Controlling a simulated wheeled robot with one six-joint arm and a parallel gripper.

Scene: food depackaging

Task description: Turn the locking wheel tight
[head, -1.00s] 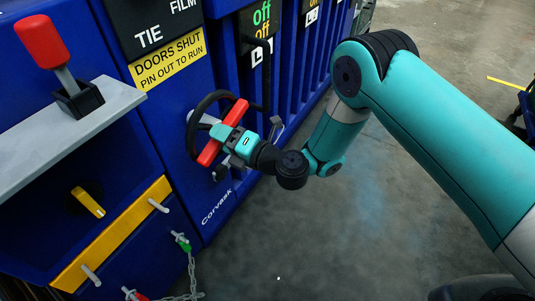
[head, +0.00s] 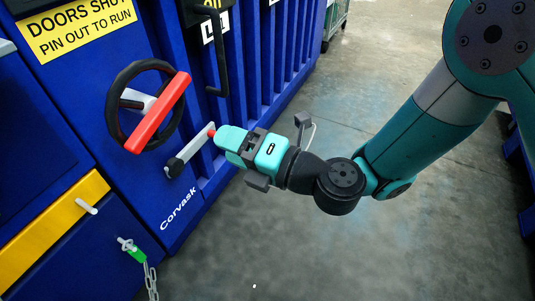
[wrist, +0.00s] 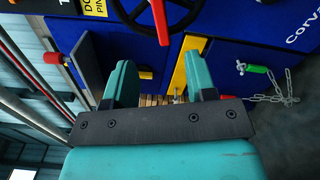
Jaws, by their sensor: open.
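The locking wheel is a black ring (head: 111,108) on the blue machine front, with a red bar (head: 158,113) slanting across its face. My gripper (head: 219,138) is to the right of the wheel and a little lower, apart from it, with nothing visible held. In the head view its fingers overlap the end of a grey crank lever; I cannot tell whether they touch it. In the wrist view the two teal fingers (wrist: 160,78) stand apart with a gap between them. The wheel (wrist: 185,24) is cut off at the top edge there, beyond the fingertips.
A black vertical handle (head: 220,70) is above my gripper. A yellow bar (head: 50,235) and a green-tagged chain (head: 151,280) are at lower left. The floor at right is open.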

